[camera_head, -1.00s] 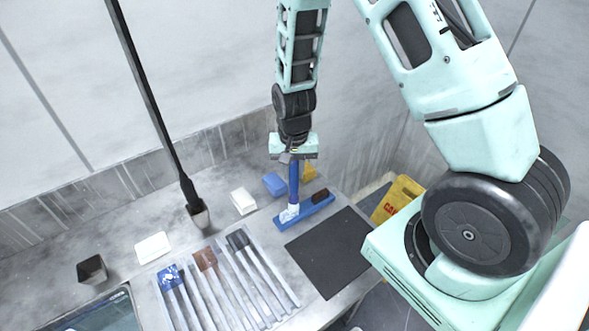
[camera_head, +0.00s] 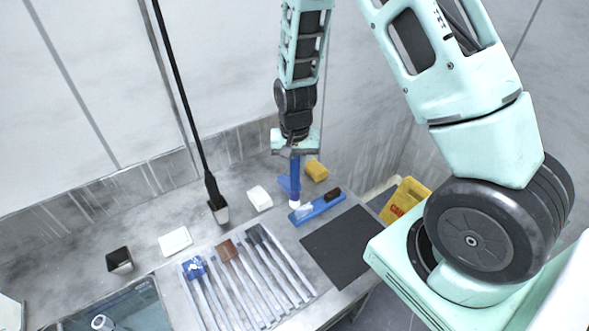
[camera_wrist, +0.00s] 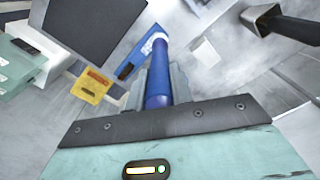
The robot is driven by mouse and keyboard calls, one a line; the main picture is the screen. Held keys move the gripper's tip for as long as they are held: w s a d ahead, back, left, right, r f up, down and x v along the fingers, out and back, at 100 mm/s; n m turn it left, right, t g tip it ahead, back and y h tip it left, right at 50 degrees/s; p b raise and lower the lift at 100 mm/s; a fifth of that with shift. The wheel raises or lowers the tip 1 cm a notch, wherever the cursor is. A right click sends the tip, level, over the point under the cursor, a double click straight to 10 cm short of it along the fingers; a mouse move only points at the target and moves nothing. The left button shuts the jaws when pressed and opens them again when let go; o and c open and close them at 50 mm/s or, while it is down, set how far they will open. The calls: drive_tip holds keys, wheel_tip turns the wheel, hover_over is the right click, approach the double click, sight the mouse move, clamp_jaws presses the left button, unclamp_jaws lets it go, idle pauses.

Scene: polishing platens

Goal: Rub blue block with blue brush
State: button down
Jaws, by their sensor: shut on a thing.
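My gripper (camera_head: 295,153) is shut on the upright blue handle of the blue brush (camera_head: 295,180). The brush's white lower part shows at or just above the left end of a blue holder (camera_head: 325,206); I cannot tell whether they touch. In the wrist view the blue brush (camera_wrist: 157,88) stands between my fingers (camera_wrist: 155,85), with its white part and the blue holder (camera_wrist: 138,54) beyond. The blue block (camera_head: 283,184) lies on the counter behind the brush, partly hidden by its handle.
A brown piece (camera_head: 332,194) sits on the holder. A yellow block (camera_head: 316,170) and white blocks (camera_head: 259,197) (camera_head: 175,241) lie nearby. A rack (camera_head: 300,300) of several tools, a black mat (camera_head: 345,246), a dark upright tool (camera_head: 212,190) and a sink (camera_head: 120,310) share the counter.

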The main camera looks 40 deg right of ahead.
drive_tip(key=shift+r+p, duration=1.25)
drive_tip(key=shift+r, duration=0.8)
drive_tip(key=shift+f, duration=0.1)
